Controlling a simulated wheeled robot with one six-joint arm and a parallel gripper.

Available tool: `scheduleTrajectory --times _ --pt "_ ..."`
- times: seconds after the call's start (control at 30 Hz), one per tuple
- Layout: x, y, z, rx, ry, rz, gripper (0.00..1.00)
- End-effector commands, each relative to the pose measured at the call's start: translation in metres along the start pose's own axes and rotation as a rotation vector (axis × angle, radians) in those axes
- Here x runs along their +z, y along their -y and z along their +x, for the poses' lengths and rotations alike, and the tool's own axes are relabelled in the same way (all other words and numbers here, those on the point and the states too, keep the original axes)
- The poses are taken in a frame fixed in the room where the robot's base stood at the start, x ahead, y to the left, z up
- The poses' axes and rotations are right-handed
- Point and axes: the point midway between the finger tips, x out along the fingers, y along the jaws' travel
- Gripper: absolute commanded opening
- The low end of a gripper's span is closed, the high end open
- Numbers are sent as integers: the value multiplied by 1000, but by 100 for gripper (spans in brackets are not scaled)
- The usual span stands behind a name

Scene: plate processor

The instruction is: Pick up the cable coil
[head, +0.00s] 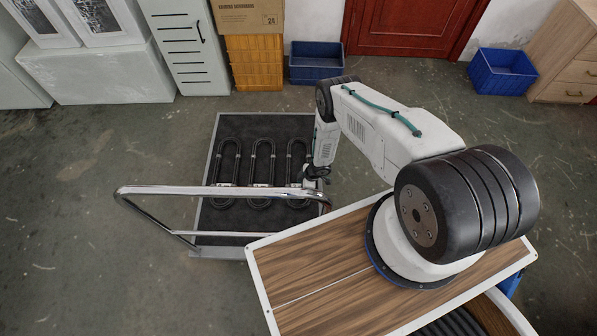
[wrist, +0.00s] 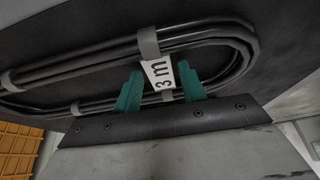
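Three black cable coils lie side by side on a dark platform cart (head: 235,127): a left coil (head: 228,160), a middle coil (head: 262,160) and a right coil (head: 290,160). My gripper (head: 314,181) is low at the right coil, its fingers hard to make out in the head view. In the wrist view a long coil (wrist: 75,66) with grey ties carries a white "3 m" tag (wrist: 160,75). My gripper's green fingers (wrist: 160,88) stand apart on either side of the tag, over the coil's near strands. I cannot tell whether they touch the cable.
The cart's chrome handle (head: 225,191) crosses in front of the coils, close to my gripper. Blue bins (head: 316,64) (head: 501,72), an orange crate (head: 255,62) and cabinets (head: 185,45) stand along the back wall. The floor left of the cart is clear.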

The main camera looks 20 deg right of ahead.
Motion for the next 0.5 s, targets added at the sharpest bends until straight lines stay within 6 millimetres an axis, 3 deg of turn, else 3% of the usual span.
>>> scheduleTrajectory --times 0.03,0.13,0.5 --pt "0 0 0 0 0 0 27" --pt "0 0 0 0 0 0 0" --pt "-1 -1 -3 1 0 1 0"
